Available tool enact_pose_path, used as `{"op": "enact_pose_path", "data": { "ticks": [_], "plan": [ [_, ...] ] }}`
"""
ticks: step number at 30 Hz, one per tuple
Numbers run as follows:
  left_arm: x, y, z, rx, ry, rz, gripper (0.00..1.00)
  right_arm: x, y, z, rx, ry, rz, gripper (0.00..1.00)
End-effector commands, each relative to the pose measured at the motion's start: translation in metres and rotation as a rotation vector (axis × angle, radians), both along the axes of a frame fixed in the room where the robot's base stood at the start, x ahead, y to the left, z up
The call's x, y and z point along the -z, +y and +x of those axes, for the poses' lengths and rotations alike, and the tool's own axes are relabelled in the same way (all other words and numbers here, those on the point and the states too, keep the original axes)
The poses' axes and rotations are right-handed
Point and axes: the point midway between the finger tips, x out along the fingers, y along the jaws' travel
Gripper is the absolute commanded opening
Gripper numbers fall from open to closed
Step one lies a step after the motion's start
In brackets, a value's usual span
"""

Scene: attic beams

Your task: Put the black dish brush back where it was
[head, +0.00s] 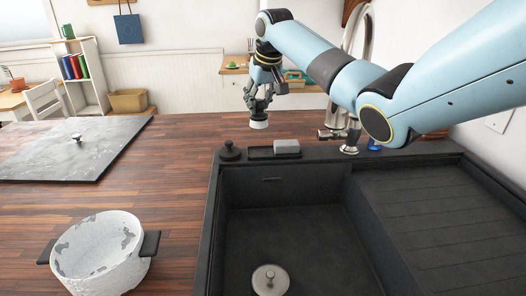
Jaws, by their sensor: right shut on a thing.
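My right gripper (259,104) is shut on the dish brush (258,124), which hangs below its fingers above the counter behind the sink. Only the brush's pale round lower end shows clearly; its upper part is hidden by the dark fingers. The brush is apart from the counter. Below it, on the sink's back ledge, a small black tray (259,154) holds a grey sponge (287,146) on its right side; its left part is bare. My left gripper is not in view.
A black knobbed piece (230,151) stands left of the tray. The dark sink (290,215) has a round drain (270,280); a tap (350,135) rises behind it. A white pot (101,253) and a grey slab (72,150) are left. The wooden counter between is clear.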

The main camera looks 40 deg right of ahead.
Motion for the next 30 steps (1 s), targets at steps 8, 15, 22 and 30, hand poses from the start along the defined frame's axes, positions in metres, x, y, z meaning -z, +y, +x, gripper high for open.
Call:
{"op": "enact_pose_path", "data": {
  "ticks": [8, 15, 22, 30],
  "plan": [
    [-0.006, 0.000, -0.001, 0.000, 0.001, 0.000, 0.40, 0.049, 0.001, 0.000, 0.000, 0.004, 0.002, 0.03],
    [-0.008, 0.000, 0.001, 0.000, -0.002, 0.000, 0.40, 0.081, 0.001, -0.001, -0.001, 0.005, 0.001, 0.03],
    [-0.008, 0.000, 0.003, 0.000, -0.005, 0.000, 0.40, 0.093, 0.001, 0.000, -0.002, 0.001, 0.000, 0.03],
    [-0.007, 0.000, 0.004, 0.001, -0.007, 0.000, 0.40, 0.096, 0.001, 0.000, -0.002, 0.002, 0.000, 0.30]
  ]
}}
